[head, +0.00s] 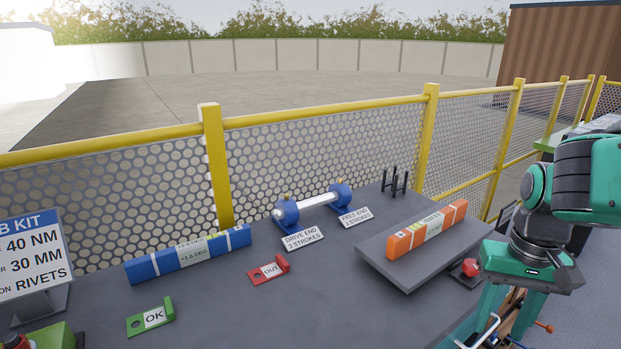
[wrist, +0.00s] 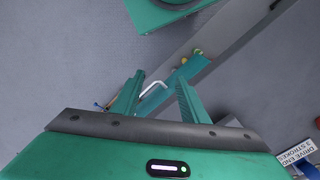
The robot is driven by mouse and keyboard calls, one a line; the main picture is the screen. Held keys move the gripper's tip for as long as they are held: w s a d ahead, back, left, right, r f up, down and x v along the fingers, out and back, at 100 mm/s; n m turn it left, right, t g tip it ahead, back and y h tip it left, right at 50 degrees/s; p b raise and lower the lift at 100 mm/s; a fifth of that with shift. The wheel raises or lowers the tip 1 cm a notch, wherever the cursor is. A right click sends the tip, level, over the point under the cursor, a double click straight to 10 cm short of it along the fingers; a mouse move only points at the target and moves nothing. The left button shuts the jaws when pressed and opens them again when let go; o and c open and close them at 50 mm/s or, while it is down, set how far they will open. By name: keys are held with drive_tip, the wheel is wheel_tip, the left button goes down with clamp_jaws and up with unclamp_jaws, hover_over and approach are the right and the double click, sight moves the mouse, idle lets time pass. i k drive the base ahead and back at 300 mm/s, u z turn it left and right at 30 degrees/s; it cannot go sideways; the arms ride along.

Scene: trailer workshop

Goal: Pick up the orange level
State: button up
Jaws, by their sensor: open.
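The orange level (head: 427,230) lies on a raised, tilted grey plate (head: 399,274) on the right part of the bench in the head view. It has a white label on its side and pale bands near its ends. My arm stands at the right edge of the head view, to the right of the level and apart from it. My gripper (wrist: 158,88) shows in the wrist view with its two green fingers apart and nothing between them. Below the fingers are the floor and some tools, including a bent silver rod (wrist: 153,89). The level is not visible in the wrist view.
A blue level (head: 188,256) lies on the bench at left. A blue fixture with a silver bar (head: 318,201), black pegs (head: 396,181), a red button (head: 469,267), a red OUT marker (head: 269,270) and a green OK marker (head: 151,317) stand around. A yellow-railed fence (head: 320,112) runs behind.

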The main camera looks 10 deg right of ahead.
sight(398, 243)
drive_tip(key=u, duration=1.8)
drive_tip(key=k, duration=1.2)
drive_tip(key=z, duration=1.65)
drive_tip(key=i, duration=1)
drive_tip(key=u, duration=0.05)
